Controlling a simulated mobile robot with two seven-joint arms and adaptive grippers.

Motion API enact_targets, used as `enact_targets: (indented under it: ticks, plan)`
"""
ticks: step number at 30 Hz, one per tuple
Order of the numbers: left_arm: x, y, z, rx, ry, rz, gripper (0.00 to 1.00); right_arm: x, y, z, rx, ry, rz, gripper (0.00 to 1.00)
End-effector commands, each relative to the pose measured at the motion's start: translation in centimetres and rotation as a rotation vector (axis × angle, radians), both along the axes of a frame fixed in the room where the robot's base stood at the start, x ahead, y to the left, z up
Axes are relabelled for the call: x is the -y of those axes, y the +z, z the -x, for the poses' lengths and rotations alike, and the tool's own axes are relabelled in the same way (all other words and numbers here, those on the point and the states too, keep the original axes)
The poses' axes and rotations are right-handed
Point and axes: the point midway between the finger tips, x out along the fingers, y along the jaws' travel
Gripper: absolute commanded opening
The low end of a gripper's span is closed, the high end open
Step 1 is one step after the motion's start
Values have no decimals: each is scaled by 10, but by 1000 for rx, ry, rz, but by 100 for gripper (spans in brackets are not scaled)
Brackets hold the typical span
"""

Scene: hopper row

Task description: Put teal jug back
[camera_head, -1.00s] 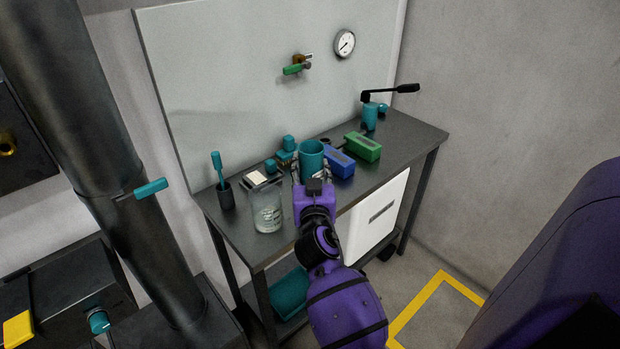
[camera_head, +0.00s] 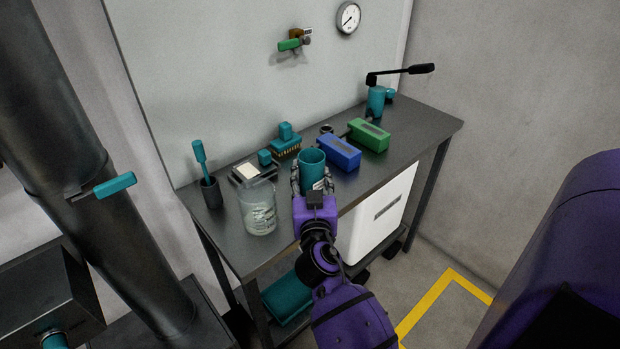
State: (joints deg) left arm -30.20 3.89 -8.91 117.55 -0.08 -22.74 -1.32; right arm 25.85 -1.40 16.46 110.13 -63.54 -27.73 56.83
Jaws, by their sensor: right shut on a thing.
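The teal jug (camera_head: 312,168) is a plain teal cylinder, upright, at the front middle of the dark bench (camera_head: 415,122). My right gripper (camera_head: 313,186) is shut on the teal jug, with its fingers around the jug's sides. I cannot tell whether the jug's base touches the bench top, as my gripper hides it. My left gripper is not in view.
A glass jar (camera_head: 259,208) stands close to the left of the jug. A blue box (camera_head: 338,152) and a green box (camera_head: 369,135) sit to its right. A dark cup (camera_head: 211,192) holds a teal-handled tool.

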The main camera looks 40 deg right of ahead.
Motion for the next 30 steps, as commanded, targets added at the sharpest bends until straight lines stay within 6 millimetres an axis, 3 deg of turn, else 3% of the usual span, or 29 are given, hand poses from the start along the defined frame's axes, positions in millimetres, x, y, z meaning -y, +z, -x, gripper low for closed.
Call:
enact_targets:
  ticks: [6,10,11,15,30]
  plan:
    - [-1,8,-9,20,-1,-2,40,0,1,0,1,-1,-2,15]
    - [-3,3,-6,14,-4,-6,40,0,-4,0,0,-1,-1,15]
    - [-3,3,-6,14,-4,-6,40,0,-3,0,-1,-1,-2,48]
    - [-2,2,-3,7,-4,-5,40,0,-2,0,0,-1,-1,64]
    - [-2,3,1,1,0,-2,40,1,1,0,0,0,-2,64]
